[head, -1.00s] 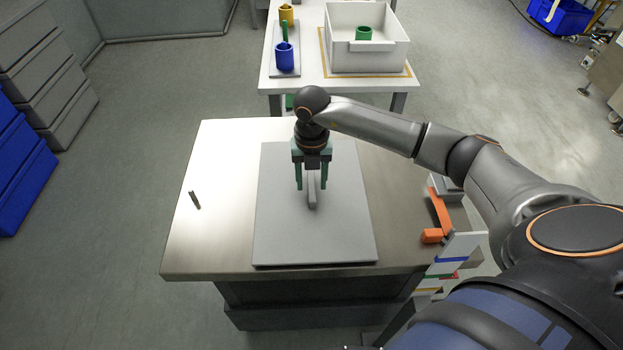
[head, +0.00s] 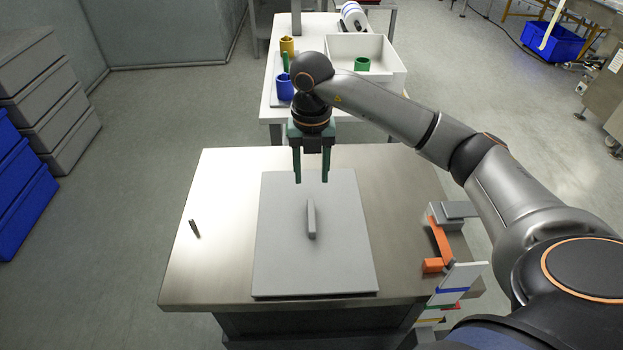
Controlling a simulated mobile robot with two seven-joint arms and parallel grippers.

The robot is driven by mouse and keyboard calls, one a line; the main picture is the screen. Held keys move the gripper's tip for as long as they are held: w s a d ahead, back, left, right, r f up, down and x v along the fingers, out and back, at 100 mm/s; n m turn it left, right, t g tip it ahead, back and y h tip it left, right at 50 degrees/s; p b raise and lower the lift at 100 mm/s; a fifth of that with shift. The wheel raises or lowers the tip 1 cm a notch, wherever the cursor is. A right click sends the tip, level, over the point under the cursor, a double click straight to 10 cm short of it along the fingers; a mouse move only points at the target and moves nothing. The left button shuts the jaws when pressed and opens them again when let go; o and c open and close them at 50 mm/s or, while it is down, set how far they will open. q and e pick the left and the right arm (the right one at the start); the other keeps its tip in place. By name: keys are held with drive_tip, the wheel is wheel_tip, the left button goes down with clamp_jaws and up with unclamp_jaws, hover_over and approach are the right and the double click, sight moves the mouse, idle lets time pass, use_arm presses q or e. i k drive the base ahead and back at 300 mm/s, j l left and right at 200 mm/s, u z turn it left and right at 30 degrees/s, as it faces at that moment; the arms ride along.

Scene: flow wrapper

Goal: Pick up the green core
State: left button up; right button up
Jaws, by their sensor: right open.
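A green core (head: 362,64), a short hollow cylinder, stands inside the white bin (head: 392,84) on the far table. My right gripper (head: 311,180) is open and empty, fingers pointing down. It is over the far part of the grey plate on the near table, well short of the bin. The handle (head: 311,218) of the plate is clear of the fingers. My left gripper is not in view.
A blue core (head: 285,90) and a yellow core (head: 287,45) stand left of the bin, with a green upright piece between them. The grey plate (head: 275,270) covers the middle of the near table. An orange piece (head: 440,240) lies at its right edge.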

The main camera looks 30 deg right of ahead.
sight(361, 64)
drive_tip(key=z, duration=1.4)
